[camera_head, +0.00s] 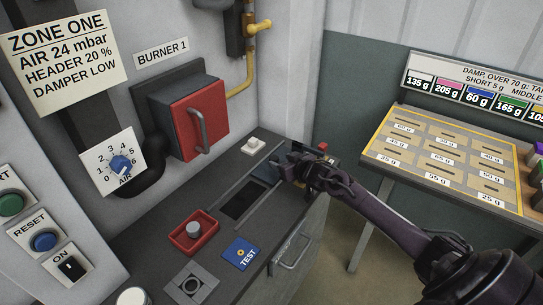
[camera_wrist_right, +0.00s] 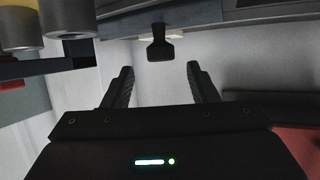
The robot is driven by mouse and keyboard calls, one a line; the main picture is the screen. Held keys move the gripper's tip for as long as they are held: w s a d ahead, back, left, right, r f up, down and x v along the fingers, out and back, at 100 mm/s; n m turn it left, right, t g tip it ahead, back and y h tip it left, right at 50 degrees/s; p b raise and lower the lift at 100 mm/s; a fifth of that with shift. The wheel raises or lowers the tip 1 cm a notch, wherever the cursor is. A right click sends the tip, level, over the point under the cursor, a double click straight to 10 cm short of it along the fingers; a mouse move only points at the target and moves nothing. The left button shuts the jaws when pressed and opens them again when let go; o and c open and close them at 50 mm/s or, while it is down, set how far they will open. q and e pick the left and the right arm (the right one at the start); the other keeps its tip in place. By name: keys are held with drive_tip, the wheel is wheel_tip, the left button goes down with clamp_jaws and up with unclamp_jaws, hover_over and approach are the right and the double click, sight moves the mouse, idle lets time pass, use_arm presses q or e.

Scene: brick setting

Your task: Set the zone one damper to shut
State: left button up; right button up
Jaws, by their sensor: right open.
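The zone one sign (camera_head: 65,62) on the left wall reads air 24 mbar, header 20 %, damper low. My right gripper (camera_head: 290,170) is over the far end of the grey console, seen from behind its arm, and hides part of what is under it. In the right wrist view my right gripper (camera_wrist_right: 160,68) is open and empty. A small dark handle (camera_wrist_right: 159,48) shows beyond and between its fingertips, apart from them. I cannot tell for certain that this handle is the damper's, or its setting. My left gripper is not in view.
The console (camera_head: 225,255) holds a dark slot (camera_head: 240,203), a red tray (camera_head: 194,233) and a blue test card (camera_head: 242,253). A red burner door (camera_head: 200,125) and a numbered air dial (camera_head: 120,164) are on the wall. A table (camera_head: 395,165) with labelled slots stands right.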

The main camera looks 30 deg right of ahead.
sight(275, 159)
drive_tip(key=x, duration=0.3)
drive_tip(key=shift+w+a, duration=0.1)
drive_tip(key=shift+w, duration=0.2)
drive_tip(key=shift+x, duration=1.1)
drive_tip(key=shift+f, duration=0.2)
drive_tip(key=c, duration=0.4)
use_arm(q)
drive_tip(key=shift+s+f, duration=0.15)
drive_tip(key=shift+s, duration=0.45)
use_arm(e)
clamp_jaws()
